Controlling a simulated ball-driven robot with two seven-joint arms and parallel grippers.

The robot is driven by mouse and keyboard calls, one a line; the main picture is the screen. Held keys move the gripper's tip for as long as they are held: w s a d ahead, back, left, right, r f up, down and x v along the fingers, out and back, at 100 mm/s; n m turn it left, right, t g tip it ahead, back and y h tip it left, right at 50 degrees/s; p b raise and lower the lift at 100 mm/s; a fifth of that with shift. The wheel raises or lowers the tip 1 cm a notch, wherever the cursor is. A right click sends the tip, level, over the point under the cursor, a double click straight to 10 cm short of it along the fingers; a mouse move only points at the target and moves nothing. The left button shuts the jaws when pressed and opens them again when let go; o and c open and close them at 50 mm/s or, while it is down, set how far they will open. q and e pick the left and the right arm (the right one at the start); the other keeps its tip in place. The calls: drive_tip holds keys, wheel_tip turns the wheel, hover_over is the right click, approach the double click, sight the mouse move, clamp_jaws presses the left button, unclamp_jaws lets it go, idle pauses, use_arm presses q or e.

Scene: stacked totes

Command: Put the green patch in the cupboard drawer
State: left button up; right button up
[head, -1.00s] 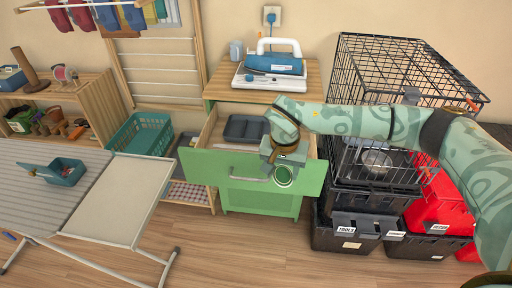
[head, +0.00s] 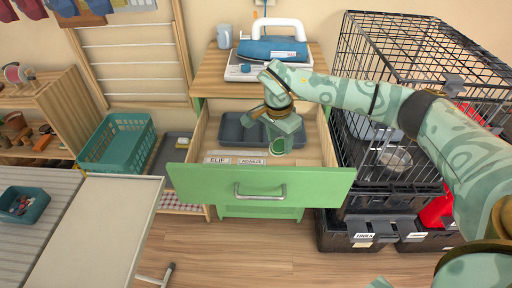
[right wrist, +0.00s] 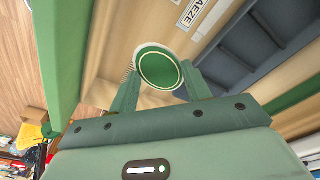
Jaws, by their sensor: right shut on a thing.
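The green patch (right wrist: 160,70) is round with a pale ring near its edge. My right gripper (right wrist: 160,84) is shut on it, with the patch between the fingertips. In the head view the right gripper (head: 279,150) points down over the right front part of the open drawer, behind its front panel, and the patch (head: 278,157) shows under it. Whether the patch touches the drawer floor I cannot tell. The cupboard drawer (head: 215,187) is pulled out, with a green front and a metal handle. My left gripper is not in view.
A grey divided tray (head: 233,131) lies at the back of the drawer. Name labels (head: 218,160) lie on the drawer floor, left of the patch. A black wire cage (head: 400,60) stands close on the right. An iron (head: 275,48) sits on the cupboard top.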

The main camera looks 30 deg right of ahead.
drive_tip(key=b, duration=0.2)
hover_over(277, 164)
drive_tip(key=s+a, duration=0.2)
drive_tip(key=f, duration=0.6)
drive_tip(key=shift+d+f, duration=0.15)
drive_tip(key=shift+d, duration=0.1)
wheel_tip(277, 164, down, 4)
drive_tip(key=shift+r+b, duration=0.1)
drive_tip(key=shift+b, duration=0.85)
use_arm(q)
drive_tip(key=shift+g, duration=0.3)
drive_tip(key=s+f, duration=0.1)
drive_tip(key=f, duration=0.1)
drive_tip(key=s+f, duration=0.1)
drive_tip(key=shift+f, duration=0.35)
use_arm(e)
drive_tip(key=shift+r, duration=0.1)
drive_tip(key=o, duration=1)
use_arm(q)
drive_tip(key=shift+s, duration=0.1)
use_arm(e)
drive_tip(key=shift+o, duration=0.2)
